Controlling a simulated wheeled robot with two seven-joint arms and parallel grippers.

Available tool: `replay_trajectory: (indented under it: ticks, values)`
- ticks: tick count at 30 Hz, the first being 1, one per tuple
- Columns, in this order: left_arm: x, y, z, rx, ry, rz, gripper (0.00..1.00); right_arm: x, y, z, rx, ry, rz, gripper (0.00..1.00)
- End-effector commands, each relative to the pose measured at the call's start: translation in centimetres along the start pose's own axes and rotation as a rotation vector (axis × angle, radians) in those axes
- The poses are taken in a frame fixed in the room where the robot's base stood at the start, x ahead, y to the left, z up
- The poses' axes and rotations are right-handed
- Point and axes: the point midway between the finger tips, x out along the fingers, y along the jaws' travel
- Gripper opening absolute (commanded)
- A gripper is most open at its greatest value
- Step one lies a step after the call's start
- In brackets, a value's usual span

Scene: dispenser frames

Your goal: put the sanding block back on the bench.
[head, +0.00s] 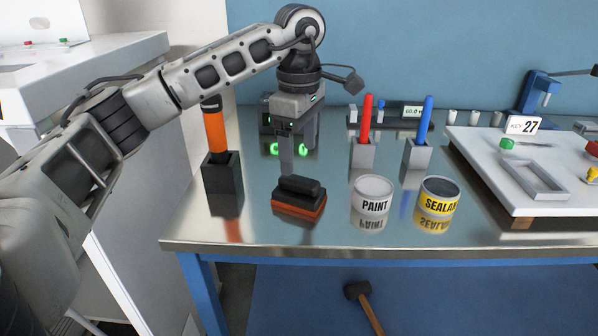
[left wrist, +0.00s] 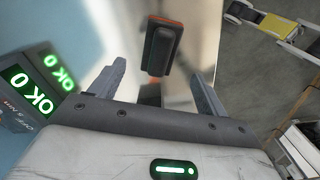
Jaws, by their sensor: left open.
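The sanding block (head: 299,194), black on top with an orange base, appears to rest on the shiny metal bench (head: 262,232), near its front edge. My left gripper (head: 298,160) is pointing down just above and behind it, open and empty. In the left wrist view the sanding block (left wrist: 163,46) lies beyond the open fingertips, roughly centred between the two fingers. No contact between fingers and block is visible there. My right gripper is not in view.
A dark holder (head: 223,184) with an orange-handled tool stands left of the block. A paint can (head: 372,195) and a sealant can (head: 438,197) stand to its right. Behind are red and blue tools in grey holders. A white board (head: 490,165) is at right. A mallet (head: 358,291) lies below.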

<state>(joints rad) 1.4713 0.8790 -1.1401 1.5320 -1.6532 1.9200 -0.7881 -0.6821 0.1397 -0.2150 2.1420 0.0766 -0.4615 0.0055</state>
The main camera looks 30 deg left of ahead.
Motion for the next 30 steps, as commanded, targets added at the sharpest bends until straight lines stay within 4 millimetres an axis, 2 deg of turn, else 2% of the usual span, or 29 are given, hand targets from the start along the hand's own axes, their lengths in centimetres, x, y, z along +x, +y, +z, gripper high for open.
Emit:
replay_trajectory:
  ticks: [3,9,30]
  values:
    - [-2.1,0.0,0.1,0.001,-0.001,0.001,0.76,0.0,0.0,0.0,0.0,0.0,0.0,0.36]
    - [-3.7,0.0,0.0,0.0,0.0,0.0,0.76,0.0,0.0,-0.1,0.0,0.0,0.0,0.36]
    - [-3.8,0.0,0.0,0.001,0.0,-0.001,0.76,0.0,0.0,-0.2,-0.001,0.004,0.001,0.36]
